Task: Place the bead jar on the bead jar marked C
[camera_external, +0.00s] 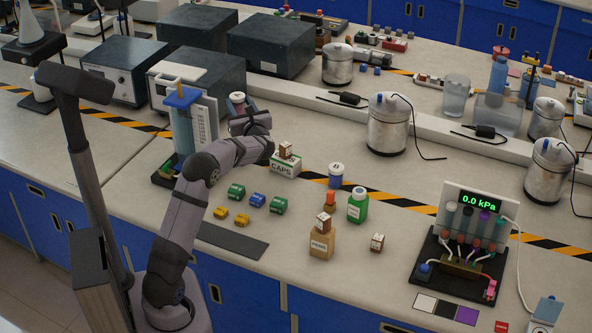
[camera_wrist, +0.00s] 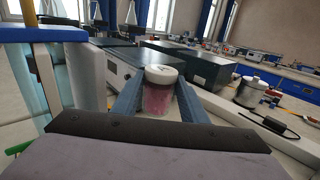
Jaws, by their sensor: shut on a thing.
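My gripper (camera_external: 240,112) is shut on a bead jar (camera_wrist: 158,98) with a white lid and pink contents. The jar sits upright between the two fingers in the wrist view, raised above the bench near the blue-topped rack. Its white lid also shows in the external view (camera_external: 237,97). Another small jar (camera_external: 336,173) with a white lid and blue contents stands on the bench to the right of my gripper. A dark mark shows on its lid, but I cannot read the letter for certain. I cannot pick out a C on either jar.
The blue-topped rack (camera_external: 190,125) stands close left of my gripper. A CAPS box (camera_external: 285,165), green bottle (camera_external: 358,206), brown bottle (camera_external: 321,243) and several small green, blue and yellow pieces stand on the bench. A pressure display rig (camera_external: 468,240) is at right.

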